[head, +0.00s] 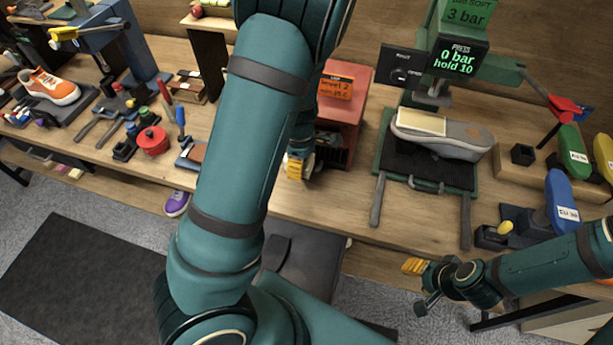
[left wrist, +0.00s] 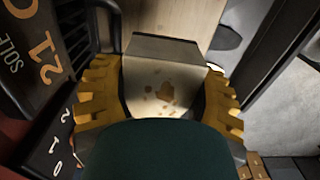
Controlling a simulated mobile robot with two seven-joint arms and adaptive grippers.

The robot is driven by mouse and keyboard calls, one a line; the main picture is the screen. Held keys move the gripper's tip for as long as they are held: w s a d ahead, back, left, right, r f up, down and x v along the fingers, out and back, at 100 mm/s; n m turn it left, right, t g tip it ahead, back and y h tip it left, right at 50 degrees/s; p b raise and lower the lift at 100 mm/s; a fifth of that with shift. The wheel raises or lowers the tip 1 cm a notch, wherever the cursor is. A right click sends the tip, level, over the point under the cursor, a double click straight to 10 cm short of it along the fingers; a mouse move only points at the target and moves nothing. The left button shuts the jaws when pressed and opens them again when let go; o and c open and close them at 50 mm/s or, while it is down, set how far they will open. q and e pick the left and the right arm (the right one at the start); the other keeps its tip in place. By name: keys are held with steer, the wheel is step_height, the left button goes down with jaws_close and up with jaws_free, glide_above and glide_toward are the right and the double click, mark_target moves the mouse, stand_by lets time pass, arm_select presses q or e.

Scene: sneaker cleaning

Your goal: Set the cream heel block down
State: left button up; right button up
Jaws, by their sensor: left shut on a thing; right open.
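My left gripper (head: 299,167) is beside the red box, low over the wooden bench (head: 342,203), largely behind my own arm in the head view. In the left wrist view its yellow fingers (left wrist: 160,97) are shut on a pale block with brown blotches (left wrist: 165,80), which I take as the cream heel block. In the head view only a small pale edge shows at the fingers; whether it touches the bench I cannot tell. My right gripper (head: 416,267) is open and empty, in front of the bench edge at right.
The red box with an orange display (head: 336,86) stands close to my left gripper. Right of it, a grey shoe (head: 447,138) with a cream pad (head: 421,122) lies under the green press (head: 461,58). Tools and an orange sneaker (head: 48,87) fill the left bench.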

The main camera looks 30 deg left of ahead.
arm_select(q)
steer(key=b, duration=0.2)
glide_above(301, 190)
step_height(301, 190, down, 6)
steer(key=shift+a+r, duration=0.1)
steer(key=shift+r, duration=0.1)
step_height(301, 190, down, 4)
steer(key=shift+f+b, duration=0.1)
steer(key=shift+b, duration=0.35)
